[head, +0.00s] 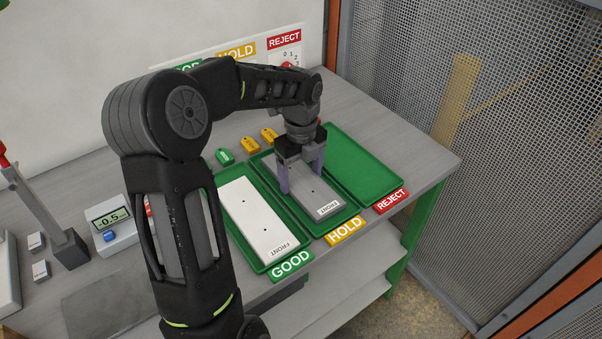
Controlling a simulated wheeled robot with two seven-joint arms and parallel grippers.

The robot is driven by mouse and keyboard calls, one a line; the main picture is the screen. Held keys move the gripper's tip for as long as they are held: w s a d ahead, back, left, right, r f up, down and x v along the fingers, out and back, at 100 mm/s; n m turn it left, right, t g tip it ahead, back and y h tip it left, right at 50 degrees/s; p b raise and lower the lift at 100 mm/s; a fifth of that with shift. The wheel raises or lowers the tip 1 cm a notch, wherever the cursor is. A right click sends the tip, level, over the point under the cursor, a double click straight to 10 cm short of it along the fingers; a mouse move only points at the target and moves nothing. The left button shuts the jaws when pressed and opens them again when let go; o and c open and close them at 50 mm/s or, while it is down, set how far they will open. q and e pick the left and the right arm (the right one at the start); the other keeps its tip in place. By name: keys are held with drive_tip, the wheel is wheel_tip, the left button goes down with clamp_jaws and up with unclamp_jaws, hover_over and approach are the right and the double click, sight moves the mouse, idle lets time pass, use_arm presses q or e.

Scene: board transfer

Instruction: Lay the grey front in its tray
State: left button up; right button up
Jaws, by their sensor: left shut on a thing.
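The grey front (315,197) is a flat grey board with a FRONT label at its near end. It is within the outline of the middle green tray (338,224), which has the yellow HOLD sign (345,230) at its near edge. My left gripper (301,178) reaches down from above, its two fingers shut across the board's long sides. The board looks level and lined up with the tray. I cannot tell whether it touches the tray floor. The gripper and wrist hide its far part. My right gripper is not in view.
A white front (259,222) lies in the GOOD tray (268,267) to the left. The REJECT tray (362,165) on the right is empty. A small scale display (108,219) stands at left. Mesh fencing (480,120) stands beyond the table's right edge.

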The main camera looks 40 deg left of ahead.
use_arm(q)
drive_tip(key=shift+f, duration=0.1)
drive_tip(key=o, duration=1.7)
drive_tip(key=shift+r+b, duration=0.35)
drive_tip(key=shift+r, duration=3.6)
